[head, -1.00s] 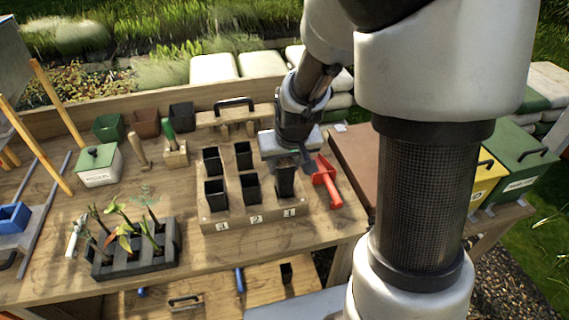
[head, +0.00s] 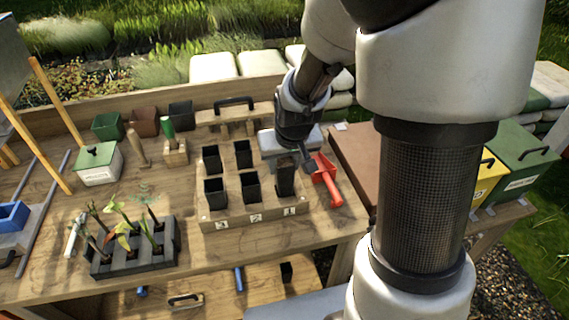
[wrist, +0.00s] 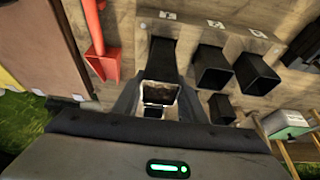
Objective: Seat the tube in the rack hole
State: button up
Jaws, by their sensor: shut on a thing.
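A black square tube (head: 286,180) is between the fingers of my gripper (wrist: 158,98), at the front right of the wooden rack (head: 233,214), behind label 1. My gripper is shut on the tube.
Other black tubes stand in the rack to the left, including a front middle one (head: 250,187) and a front left one (head: 215,191). A red scoop (head: 326,180) lies close to the right of the rack. A dark seedling tray (head: 135,263) stands at left.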

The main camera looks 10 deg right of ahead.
jog(key=shift+f, duration=0.15)
jog(key=shift+f+b, duration=0.6)
jog(key=shift+b, duration=0.15)
jog(key=shift+f, duration=0.1)
jog(key=shift+f+b, duration=0.75)
jog(key=shift+f+b, duration=0.65)
jog(key=shift+b, duration=0.2)
dwell(1.4)
dwell(0.6)
jog(key=o, duration=1.3)
jog(key=shift+c, duration=0.2)
jog(key=shift+r, duration=0.15)
